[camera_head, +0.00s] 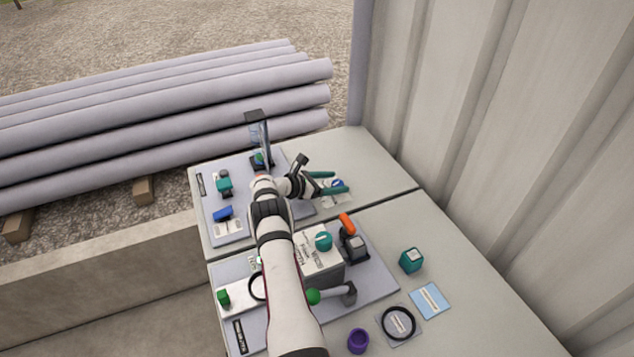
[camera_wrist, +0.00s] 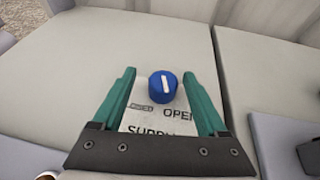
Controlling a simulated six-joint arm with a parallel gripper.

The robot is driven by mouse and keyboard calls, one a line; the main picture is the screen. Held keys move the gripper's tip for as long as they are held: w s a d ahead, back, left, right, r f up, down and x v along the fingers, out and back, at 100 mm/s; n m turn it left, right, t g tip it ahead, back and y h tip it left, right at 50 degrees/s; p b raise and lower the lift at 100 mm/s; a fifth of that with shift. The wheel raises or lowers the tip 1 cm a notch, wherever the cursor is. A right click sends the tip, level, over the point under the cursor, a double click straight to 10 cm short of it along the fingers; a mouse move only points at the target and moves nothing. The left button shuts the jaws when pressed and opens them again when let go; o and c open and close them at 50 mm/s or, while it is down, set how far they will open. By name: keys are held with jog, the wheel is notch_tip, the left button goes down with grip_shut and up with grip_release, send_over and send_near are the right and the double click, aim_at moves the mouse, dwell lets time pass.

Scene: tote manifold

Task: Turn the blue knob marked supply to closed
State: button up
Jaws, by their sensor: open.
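The blue knob (camera_wrist: 163,87) is round, with a white bar on top running nearly up and down in the wrist view. It stands on a pale label plate (camera_wrist: 148,121) reading "OPEN" at right and "SUPPLY" below; a smaller boxed word at left is hard to read. My gripper (camera_wrist: 159,73) is open, its teal fingers on either side of the knob with gaps showing to both. I cannot tell how high the fingertips are relative to it. In the head view the knob (camera_head: 337,184) shows between the fingers of my gripper (camera_head: 340,182).
In the head view, a panel with a teal valve (camera_head: 224,182) and blue handle (camera_head: 222,214) lies left. An orange-handled part (camera_head: 347,224), teal dial (camera_head: 323,241) and green-knobbed lever (camera_head: 314,296) stand nearer. A corrugated wall (camera_head: 480,100) rises at right; the tabletop beyond the knob is clear.

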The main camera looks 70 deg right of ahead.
jog(key=v, duration=1.4)
jog(key=shift+w+r, duration=0.1)
jog(key=shift+s+a+r+n+t+h, duration=0.15)
jog(key=shift+s+n+t+h, duration=0.25)
jog(key=shift+s+n, duration=0.15)
jog(key=shift+s+a+r+n+t+h, duration=0.1)
jog(key=shift+s+r+n+t+h, duration=0.05)
jog(key=shift+s+n+t+h, duration=0.4)
jog(key=shift+s+a+f+n+t, duration=0.15)
jog(key=shift+s+a+n+t, duration=0.25)
jog(key=shift+s+a+t, duration=0.1)
jog(key=shift+s+a+f+n+t, duration=0.2)
jog(key=shift+s+a+n+t, duration=0.2)
jog(key=shift+s+a, duration=0.1)
jog(key=shift+s+d+f, duration=0.15)
jog(key=shift+s+f, duration=0.05)
jog(key=x, duration=1.5)
jog(key=shift+d+f, duration=0.1)
